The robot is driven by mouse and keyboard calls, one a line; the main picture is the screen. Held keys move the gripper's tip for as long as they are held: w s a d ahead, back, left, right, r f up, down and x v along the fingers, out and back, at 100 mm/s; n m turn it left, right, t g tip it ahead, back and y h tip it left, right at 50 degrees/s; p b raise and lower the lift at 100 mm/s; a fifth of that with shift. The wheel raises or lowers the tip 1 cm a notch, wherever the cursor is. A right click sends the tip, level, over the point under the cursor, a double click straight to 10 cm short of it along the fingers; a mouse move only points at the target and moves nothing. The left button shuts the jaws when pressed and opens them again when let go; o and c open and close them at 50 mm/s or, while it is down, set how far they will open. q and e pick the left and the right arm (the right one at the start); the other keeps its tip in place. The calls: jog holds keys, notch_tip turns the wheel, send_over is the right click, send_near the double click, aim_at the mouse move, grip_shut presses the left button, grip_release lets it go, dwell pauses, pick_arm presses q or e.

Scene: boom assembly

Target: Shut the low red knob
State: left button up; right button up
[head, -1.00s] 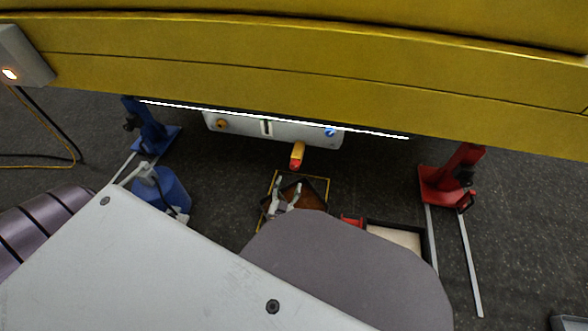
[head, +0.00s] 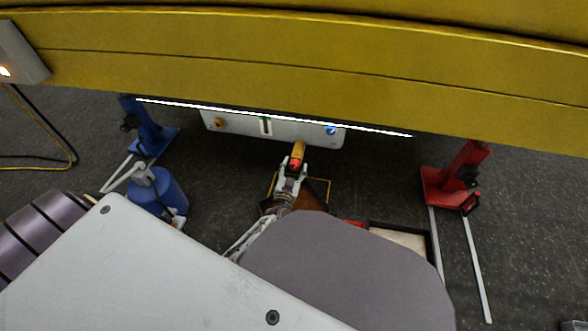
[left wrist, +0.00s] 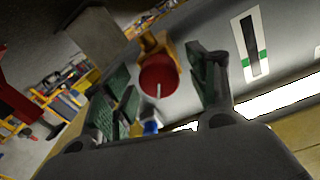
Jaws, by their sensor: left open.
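The low red knob (head: 295,165) has a red end on a yellow body and sticks out below the white panel (head: 290,132) under the yellow boom. In the left wrist view its round red face (left wrist: 158,76) shows between the fingers. My left gripper (head: 293,171) is open, with its fingertips at the two sides of the knob's red end. The green-padded fingers (left wrist: 160,68) stand apart in the left wrist view; I cannot tell whether they touch the knob. My right gripper is not in view.
The yellow boom (head: 300,65) spans the top, close above the panel. A blue stand (head: 150,130) and blue canister (head: 158,193) stand at left, a red stand (head: 455,180) at right. A tray (head: 400,237) lies on the floor, partly hidden by my arm.

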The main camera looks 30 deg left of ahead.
pick_arm(q)
jog(key=shift+w, duration=0.2)
jog(key=c, duration=1)
jog(key=shift+c, duration=0.2)
